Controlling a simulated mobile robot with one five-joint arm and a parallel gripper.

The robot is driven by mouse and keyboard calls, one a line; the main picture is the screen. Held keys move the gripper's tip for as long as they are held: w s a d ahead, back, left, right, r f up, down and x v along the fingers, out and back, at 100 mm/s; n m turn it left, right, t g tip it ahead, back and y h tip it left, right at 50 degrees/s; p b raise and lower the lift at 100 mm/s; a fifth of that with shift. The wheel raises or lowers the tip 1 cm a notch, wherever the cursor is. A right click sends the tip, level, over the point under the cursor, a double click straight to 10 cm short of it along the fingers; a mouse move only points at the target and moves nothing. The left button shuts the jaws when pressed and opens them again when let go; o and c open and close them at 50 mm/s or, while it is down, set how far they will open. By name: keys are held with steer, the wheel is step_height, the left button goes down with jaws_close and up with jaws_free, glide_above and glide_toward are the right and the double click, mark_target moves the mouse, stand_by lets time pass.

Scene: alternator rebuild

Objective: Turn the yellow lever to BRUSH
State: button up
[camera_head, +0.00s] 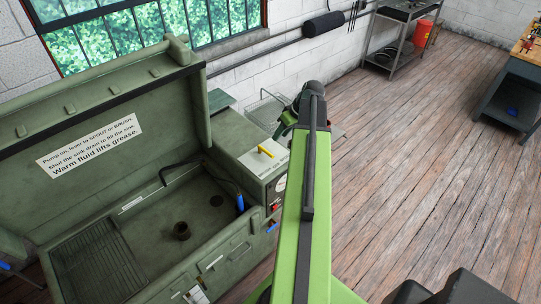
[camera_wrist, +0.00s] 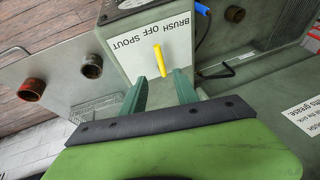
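The yellow lever (camera_head: 265,152) sits on the light label plate on top of the green parts washer's right-hand housing. In the wrist view, the lever (camera_wrist: 159,60) stands nearly upright in the picture, its upper end close to the word OFF. The label (camera_wrist: 181,42) reads upside down there, with BRUSH on the right and SPOUT on the left. My gripper (camera_wrist: 161,76) is open and empty. Its two green fingers point at the label, and the lever's lower end appears between their tips. I cannot tell whether they touch it.
The washer's sink (camera_head: 150,240) lies left of the housing, with a drain, a hose and a blue-tipped brush. Its raised lid (camera_head: 100,120) carries instructions. A workbench (camera_head: 520,85) stands far right; the wood floor between is clear.

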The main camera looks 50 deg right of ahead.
steer(key=b+x, duration=0.8)
steer(key=x, duration=0.3)
steer(key=shift+f+b, duration=0.1)
steer(key=shift+b, duration=0.2)
steer(key=shift+w+a+f+b, duration=0.1)
steer(key=shift+w+f+b, duration=0.15)
steer(key=shift+f+b, duration=0.05)
jaws_close()
stand_by(0.4)
